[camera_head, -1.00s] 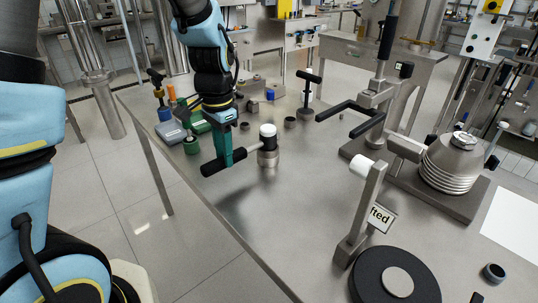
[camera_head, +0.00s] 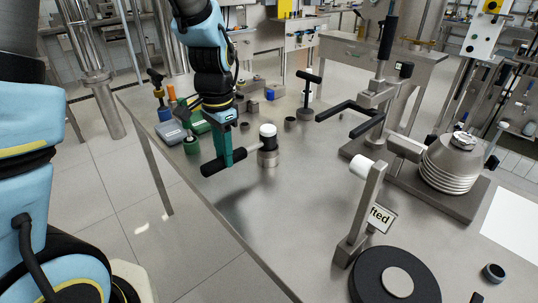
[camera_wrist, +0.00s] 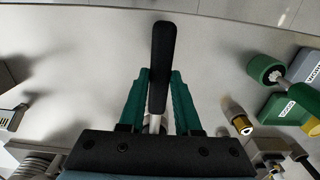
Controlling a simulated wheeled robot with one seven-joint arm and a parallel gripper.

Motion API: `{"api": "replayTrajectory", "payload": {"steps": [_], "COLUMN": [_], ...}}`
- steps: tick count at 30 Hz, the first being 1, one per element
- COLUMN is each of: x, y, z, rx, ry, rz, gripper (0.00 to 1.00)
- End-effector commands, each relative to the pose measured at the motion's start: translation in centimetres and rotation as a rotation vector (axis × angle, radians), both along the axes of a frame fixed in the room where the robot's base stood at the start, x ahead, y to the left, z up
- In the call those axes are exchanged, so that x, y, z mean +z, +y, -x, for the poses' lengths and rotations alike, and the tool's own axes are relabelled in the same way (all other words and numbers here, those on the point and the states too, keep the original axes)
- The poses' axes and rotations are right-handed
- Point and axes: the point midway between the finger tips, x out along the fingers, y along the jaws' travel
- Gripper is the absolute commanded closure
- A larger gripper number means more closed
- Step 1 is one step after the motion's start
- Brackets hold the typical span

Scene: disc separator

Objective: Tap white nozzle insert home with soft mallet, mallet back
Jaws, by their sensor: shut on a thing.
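My gripper (camera_head: 225,160) has its green fingers shut on the black handle (camera_head: 210,168) of the mallet, which lies roughly level over the bench. The mallet's black head with a white top face (camera_head: 268,130) is upright at the handle's right end. It sits on or just above a short metal cylinder (camera_head: 269,159); I cannot tell if they touch. In the wrist view the handle (camera_wrist: 161,60) runs between the fingers (camera_wrist: 160,90), and the head is hidden. A white cylinder (camera_head: 361,166), possibly the nozzle insert, sits at the top of a slanted metal post (camera_head: 367,205).
A stepped metal cone (camera_head: 455,165) and a lever press (camera_head: 376,95) stand at the right. A black-rimmed disc (camera_head: 362,285) lies in front. Green and grey boxes (camera_head: 171,132) and a black T-handle (camera_head: 309,76) stand farther back. The bench between mallet and post is clear.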

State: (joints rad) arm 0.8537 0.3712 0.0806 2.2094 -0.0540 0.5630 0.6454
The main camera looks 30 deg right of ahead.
Motion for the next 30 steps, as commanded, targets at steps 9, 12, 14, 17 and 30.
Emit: {"api": "replayTrajectory", "payload": {"steps": [9, 12, 14, 17, 30], "x": [1.5, 1.9, 2.2, 2.4, 5.5], "y": [0.0, 0.0, 0.0, 0.0, 0.0], "z": [0.0, 0.0, 0.0, 0.0, -0.1], "rx": [-0.001, -0.001, -0.001, -0.001, 0.001], "ry": [-0.001, -0.001, 0.0, 0.0, -0.001], "rz": [0.001, 0.001, 0.001, 0.0, 0.002], "gripper": [1.0, 1.0, 1.0, 1.0, 1.0]}}
